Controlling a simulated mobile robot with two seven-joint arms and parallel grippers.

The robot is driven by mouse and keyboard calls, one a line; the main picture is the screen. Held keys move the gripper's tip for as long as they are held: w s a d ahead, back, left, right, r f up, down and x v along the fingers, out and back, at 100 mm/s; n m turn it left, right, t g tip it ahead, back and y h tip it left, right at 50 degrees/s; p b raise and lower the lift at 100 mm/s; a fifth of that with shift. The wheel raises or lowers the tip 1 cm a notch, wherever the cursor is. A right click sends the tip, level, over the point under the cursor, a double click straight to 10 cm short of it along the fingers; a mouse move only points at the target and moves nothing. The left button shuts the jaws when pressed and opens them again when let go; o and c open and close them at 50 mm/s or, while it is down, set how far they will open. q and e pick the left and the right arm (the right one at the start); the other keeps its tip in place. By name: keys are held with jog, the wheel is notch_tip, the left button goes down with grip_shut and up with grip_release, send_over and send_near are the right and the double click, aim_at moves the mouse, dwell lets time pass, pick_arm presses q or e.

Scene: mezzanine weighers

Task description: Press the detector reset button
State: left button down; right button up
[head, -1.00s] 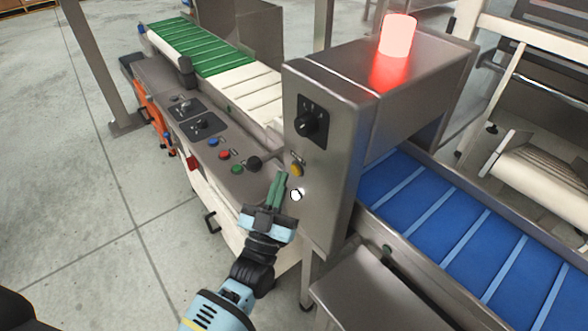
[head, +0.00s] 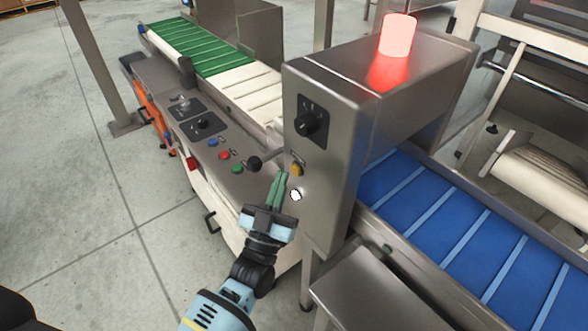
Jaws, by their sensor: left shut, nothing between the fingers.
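The detector is a steel housing (head: 335,215) with a lit red beacon (head: 397,38) on top. Its front face has a black rotary knob (head: 308,124), a yellow button (head: 297,169) below it and a white round knob or button (head: 295,195) lower down. Which of these is the reset button I cannot read from the labels. My left gripper (head: 279,176) is shut and empty, its green fingertips pointing up just left of the yellow button. I cannot tell whether the fingertips touch the face. My right gripper is not in view.
A control panel (head: 206,160) with blue, red and green buttons and a black ball-topped lever (head: 254,163) lies left of the housing. A blue belt (head: 440,220) runs out on the right. A steel shelf (head: 375,290) is in front. Open floor (head: 80,220) is at left.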

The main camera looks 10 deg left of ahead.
pick_arm(q)
jog(key=shift+w+d, duration=0.1)
jog(key=shift+w, duration=0.05)
jog(key=shift+w+d, duration=0.15)
jog(key=shift+w, duration=0.05)
jog(key=shift+w+d+b, duration=0.3)
jog(key=shift+b, duration=0.05)
dwell(0.8)
jog(key=shift+s+a, duration=0.1)
dwell(0.3)
jog(key=shift+s+a+p, duration=0.45)
jog(key=shift+s, duration=0.1)
jog(key=shift+s, duration=0.1)
jog(key=s+a+p, duration=0.1)
jog(key=s, duration=0.1)
jog(key=s+a+p, duration=0.1)
jog(key=a, duration=0.1)
jog(key=shift+s, duration=0.4)
